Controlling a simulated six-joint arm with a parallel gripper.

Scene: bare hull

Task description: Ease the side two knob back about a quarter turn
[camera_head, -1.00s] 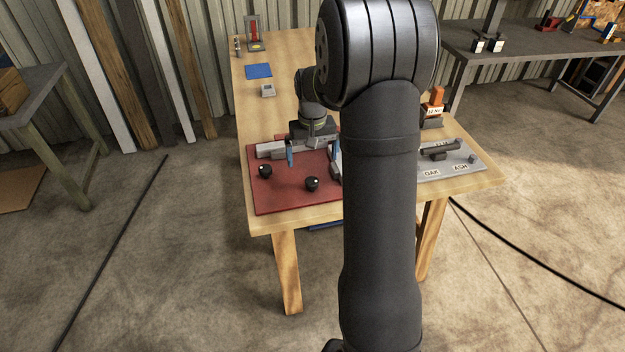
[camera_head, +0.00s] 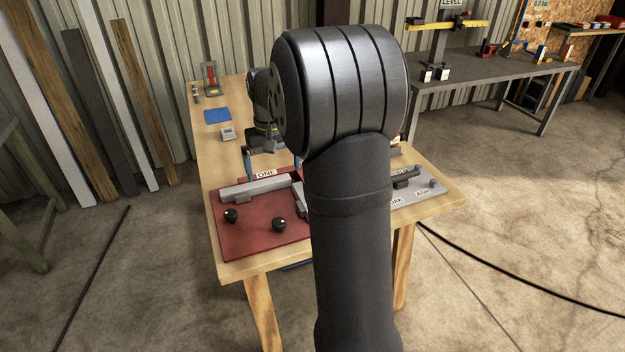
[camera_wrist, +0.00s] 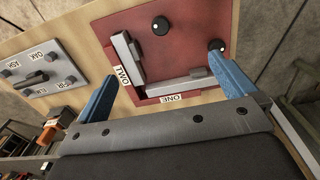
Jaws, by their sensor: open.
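The red panel (camera_head: 262,246) bears two black round knobs and two grey bars in an L. The bar labelled TWO (camera_wrist: 125,60) has one knob (camera_wrist: 160,25) near its far end, also in the head view (camera_head: 279,224). The other knob (camera_wrist: 216,45), left in the head view (camera_head: 231,215), sits near the end of the bar marked ONE (camera_wrist: 180,88). My gripper (camera_wrist: 161,67) is open and empty, its blue fingers wide apart. In the head view my gripper (camera_head: 272,168) is behind the knobs, near the ONE label, touching neither knob. My arm hides part of the panel's right side.
A grey plate (camera_wrist: 45,70) with small knobs and labels including OAK and ASH lies beside the red panel. A blue pad (camera_head: 217,116) and a small grey device (camera_head: 227,133) lie farther back on the wooden bench (camera_head: 206,160).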

